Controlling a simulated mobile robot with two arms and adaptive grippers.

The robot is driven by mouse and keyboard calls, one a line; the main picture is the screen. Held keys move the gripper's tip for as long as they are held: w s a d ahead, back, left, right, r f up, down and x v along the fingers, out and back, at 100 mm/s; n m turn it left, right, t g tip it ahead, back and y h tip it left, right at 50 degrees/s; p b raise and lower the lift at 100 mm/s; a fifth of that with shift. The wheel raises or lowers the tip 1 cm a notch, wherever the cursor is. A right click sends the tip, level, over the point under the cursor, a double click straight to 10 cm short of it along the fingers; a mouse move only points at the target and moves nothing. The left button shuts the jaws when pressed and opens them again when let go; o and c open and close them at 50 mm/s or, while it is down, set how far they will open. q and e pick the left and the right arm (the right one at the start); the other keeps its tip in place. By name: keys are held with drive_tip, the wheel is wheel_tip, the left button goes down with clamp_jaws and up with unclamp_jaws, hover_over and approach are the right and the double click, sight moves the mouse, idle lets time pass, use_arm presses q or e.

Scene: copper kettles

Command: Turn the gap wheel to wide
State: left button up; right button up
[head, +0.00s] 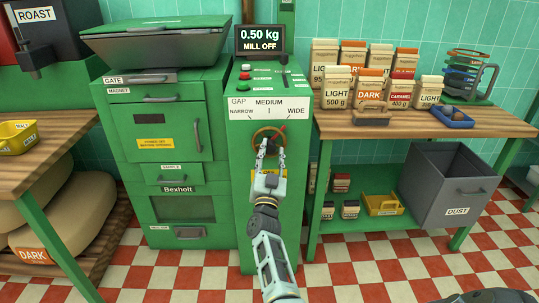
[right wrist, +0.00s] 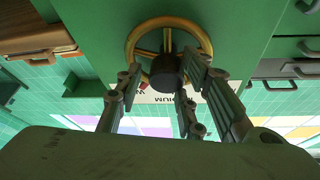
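The gap wheel (head: 254,139) is on the front of the green mill, below the white gap scale (head: 270,114) marked narrow, medium and wide. A red pointer (head: 282,129) shows at its upper right, toward the wide side. In the right wrist view the wheel has a brass rim (right wrist: 131,42) and a dark hub (right wrist: 167,71). My right gripper (head: 271,150) is in front of the wheel, its fingers spread on either side of the hub with a gap visible. I cannot tell whether a finger touches the wheel. My left gripper is out of view.
A display (head: 260,39) reads 0.50 kg, mill off. A green cabinet (head: 170,150) adjoins on the left. A wooden shelf with bags (head: 337,86) and a grey dust bin (head: 448,188) stand to the right. The checkered floor in front is mostly clear.

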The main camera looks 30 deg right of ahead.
drive_tip(key=shift+o, duration=0.6)
drive_tip(key=shift+s+d+r, duration=0.1)
drive_tip(key=shift+d, duration=0.2)
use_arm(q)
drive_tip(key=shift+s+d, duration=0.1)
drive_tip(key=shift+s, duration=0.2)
use_arm(e)
drive_tip(key=shift+a, duration=0.15)
drive_tip(key=shift+n, duration=0.3)
